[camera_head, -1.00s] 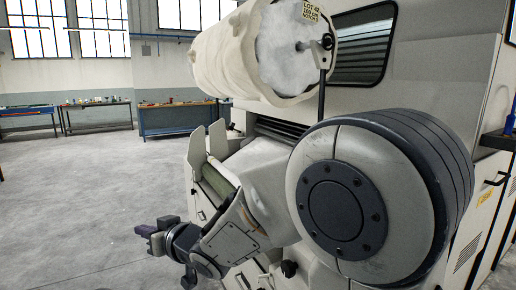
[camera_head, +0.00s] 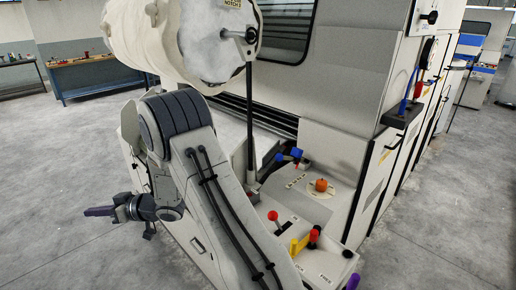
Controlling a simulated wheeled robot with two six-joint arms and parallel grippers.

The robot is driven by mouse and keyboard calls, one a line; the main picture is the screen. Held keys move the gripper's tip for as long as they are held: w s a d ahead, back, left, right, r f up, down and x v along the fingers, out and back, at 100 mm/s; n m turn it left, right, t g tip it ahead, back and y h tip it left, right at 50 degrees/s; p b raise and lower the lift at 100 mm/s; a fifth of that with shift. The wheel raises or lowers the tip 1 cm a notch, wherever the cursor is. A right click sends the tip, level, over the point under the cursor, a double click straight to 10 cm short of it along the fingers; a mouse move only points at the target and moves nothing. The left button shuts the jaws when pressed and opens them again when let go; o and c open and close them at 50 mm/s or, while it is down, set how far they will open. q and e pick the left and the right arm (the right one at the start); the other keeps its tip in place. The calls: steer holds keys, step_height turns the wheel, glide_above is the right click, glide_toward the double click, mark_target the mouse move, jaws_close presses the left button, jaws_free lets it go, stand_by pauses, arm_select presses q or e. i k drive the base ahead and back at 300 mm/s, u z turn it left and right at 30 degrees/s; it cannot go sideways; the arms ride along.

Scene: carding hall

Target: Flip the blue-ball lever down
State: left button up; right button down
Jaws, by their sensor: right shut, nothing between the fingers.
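A blue ball-like knob (camera_head: 296,153) shows at the back of the machine's control ledge, with a darker blue piece beside it. It seems raised above the ledge, but its lever is too small to make out clearly. My left gripper is not in view.
The ledge also carries a red-ball lever (camera_head: 273,215), an orange round knob (camera_head: 321,185) and a yellow handle (camera_head: 300,244). A purple handle (camera_head: 352,282) is at the front. A large white roll (camera_head: 165,38) overhangs the machine. Open floor lies left.

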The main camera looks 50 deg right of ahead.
mark_target(279, 157)
steer(key=z, duration=0.5)
steer(key=k, duration=0.6)
steer(key=z, duration=1.2)
steer(key=i, duration=0.95)
steer(key=u, duration=0.35)
